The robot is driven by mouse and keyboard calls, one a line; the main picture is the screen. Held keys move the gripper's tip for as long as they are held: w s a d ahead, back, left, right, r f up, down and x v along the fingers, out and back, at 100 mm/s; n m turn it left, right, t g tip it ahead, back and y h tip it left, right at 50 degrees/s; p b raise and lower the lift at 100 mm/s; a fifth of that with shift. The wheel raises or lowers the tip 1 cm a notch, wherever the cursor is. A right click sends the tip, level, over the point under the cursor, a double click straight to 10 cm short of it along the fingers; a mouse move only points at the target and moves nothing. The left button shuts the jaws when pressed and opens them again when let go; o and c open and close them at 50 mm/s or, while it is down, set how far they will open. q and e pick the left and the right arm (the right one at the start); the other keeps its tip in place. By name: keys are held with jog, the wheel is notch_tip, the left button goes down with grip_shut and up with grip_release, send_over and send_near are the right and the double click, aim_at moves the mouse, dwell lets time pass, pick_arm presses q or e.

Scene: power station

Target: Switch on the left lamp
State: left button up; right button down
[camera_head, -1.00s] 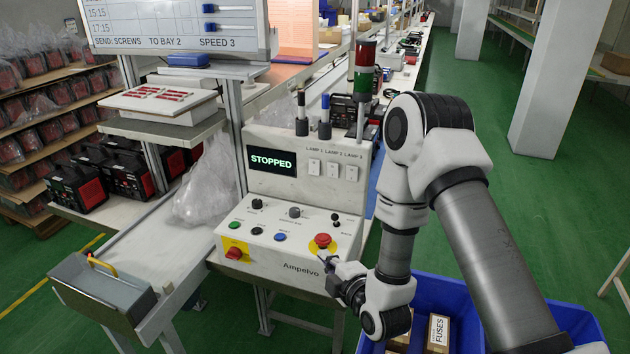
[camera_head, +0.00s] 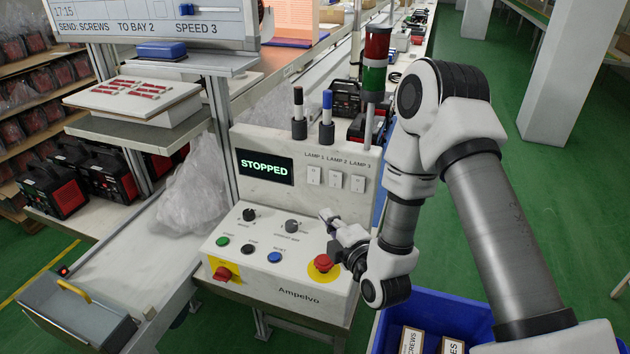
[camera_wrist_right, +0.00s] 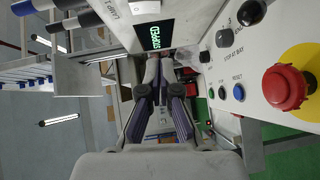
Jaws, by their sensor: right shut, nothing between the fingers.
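Three white lamp switches sit in a row on the upright panel of the console (camera_head: 270,285). The leftmost switch (camera_head: 314,175) is under the label LAMP 1, the middle one (camera_head: 335,179) under LAMP 2 and the right one (camera_head: 358,183) under LAMP 3. My right gripper (camera_head: 325,215) is shut and empty in front of the panel, below the switches and above the sloped control face. In the right wrist view, its closed fingers (camera_wrist_right: 154,70) point towards the panel with the STOPPED display (camera_wrist_right: 154,36). My left gripper is not in view.
A red emergency button (camera_head: 322,262) lies just below my right gripper. Knobs (camera_head: 292,226) and coloured buttons (camera_head: 222,241) sit on the control face. A signal tower (camera_head: 375,65) stands behind the panel. A blue bin (camera_head: 440,305) is below my right arm.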

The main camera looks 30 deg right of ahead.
jog(key=p, duration=0.4)
send_near(309, 181)
jog(key=w+a, duration=0.3)
jog(key=w+d, duration=0.2)
jog(key=w+d+p, duration=0.1)
jog(key=shift+w+d+f, duration=0.15)
jog(key=shift+d+f, duration=0.1)
jog(key=shift+f, duration=0.05)
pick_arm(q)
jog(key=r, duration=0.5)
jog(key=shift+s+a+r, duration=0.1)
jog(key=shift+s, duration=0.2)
pick_arm(e)
jog(key=shift+a, duration=0.1)
